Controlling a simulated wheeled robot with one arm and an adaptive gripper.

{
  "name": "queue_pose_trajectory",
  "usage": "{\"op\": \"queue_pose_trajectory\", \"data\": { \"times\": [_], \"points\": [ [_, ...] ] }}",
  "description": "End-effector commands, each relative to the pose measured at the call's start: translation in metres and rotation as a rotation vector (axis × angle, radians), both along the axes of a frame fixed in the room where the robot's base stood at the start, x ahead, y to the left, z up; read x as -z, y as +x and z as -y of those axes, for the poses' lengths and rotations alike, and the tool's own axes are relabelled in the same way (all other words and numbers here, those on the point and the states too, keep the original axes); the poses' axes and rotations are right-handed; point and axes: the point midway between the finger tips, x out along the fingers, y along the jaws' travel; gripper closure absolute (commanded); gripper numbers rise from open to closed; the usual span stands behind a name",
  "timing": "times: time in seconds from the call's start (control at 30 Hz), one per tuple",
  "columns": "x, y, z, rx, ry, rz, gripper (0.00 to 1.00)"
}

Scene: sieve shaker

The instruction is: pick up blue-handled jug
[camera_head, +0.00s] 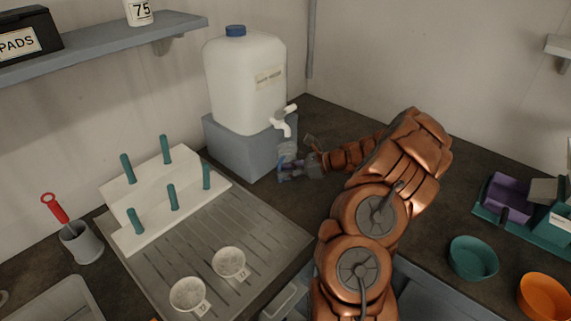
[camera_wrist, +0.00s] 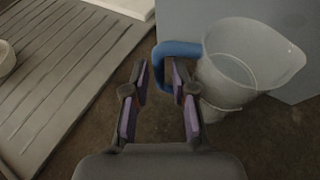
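The blue-handled jug (camera_wrist: 235,75) is a translucent, pale beaker-like vessel with a blue loop handle (camera_wrist: 178,50) on its left side in the wrist view. It stands upright on the dark counter beside the grey-blue block. In the head view the jug (camera_head: 289,153) is small and partly hidden by my gripper. My gripper (camera_wrist: 160,75) is open, with its purple-padded fingers apart, and the handle lies just ahead of and between the fingertips. In the head view my gripper (camera_head: 294,168) is low at the counter below the tap. Whether the fingers touch the handle I cannot tell.
A white water container (camera_head: 240,85) with a tap (camera_head: 284,120) stands on the grey-blue block (camera_head: 235,148) close to my gripper. A ridged draining board (camera_head: 205,240) with a white peg rack (camera_head: 165,195) lies left. Teal (camera_head: 473,258) and orange (camera_head: 545,297) bowls stand right.

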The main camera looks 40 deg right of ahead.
Motion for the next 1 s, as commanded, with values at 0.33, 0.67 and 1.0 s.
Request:
{"op": "queue_pose_trajectory", "data": {
  "times": [0.33, 0.67, 1.0],
  "points": [
    [0.0075, 0.0149, -0.0161, -0.004, 0.001, 0.002, 0.74],
    [0.0076, 0.0147, -0.0159, -0.004, 0.0, 0.001, 1.0],
    [0.0078, 0.0147, -0.0159, -0.003, 0.001, 0.001, 1.0]
  ]
}}
